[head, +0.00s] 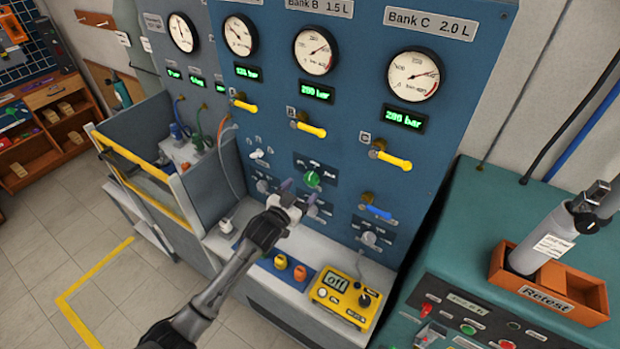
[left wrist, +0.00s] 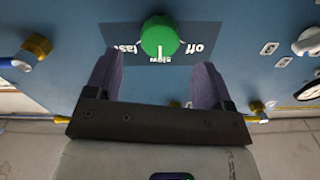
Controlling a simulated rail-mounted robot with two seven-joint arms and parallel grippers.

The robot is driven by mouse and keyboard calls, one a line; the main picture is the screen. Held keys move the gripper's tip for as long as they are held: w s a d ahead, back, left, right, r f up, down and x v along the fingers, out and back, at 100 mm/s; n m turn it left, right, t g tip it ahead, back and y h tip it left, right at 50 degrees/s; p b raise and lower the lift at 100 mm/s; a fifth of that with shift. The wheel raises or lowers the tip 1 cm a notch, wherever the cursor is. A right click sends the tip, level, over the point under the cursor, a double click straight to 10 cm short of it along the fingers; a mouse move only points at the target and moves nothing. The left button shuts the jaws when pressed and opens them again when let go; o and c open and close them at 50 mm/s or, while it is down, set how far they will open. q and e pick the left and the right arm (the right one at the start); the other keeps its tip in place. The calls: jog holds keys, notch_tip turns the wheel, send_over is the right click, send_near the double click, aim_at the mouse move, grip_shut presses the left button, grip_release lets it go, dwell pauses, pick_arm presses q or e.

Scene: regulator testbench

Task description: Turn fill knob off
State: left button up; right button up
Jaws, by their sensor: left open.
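The green fill knob (head: 312,179) sits on a dark label plate on the blue panel, below the Bank B gauge. In the left wrist view the green knob (left wrist: 160,37) has a white mark pointing at the word "slow"; "fast" and "off" lie to either side, upside down. My left gripper (head: 299,197) is open and empty, just in front of and below the knob. In the left wrist view its two purple fingers (left wrist: 157,80) are spread wide, with the knob centred beyond the tips, apparently not touched. My right gripper does not show.
Yellow-handled valves (head: 310,128) stick out above the knob, and a blue-handled valve (head: 378,212) is at lower right. A yellow meter (head: 342,297) reading "off" sits on the ledge below. An orange Retest bin (head: 555,282) holding a grey cylinder (head: 540,240) stands right.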

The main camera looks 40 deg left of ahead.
aim_at(310, 181)
pick_arm(q)
jog(key=shift+w+a+p, duration=0.2)
jog(key=shift+w, duration=1.25)
jog(key=shift+w+a+p, duration=0.15)
jog(key=shift+w+p, duration=0.05)
jog(key=shift+w, duration=1.2)
jog(key=c, duration=0.9)
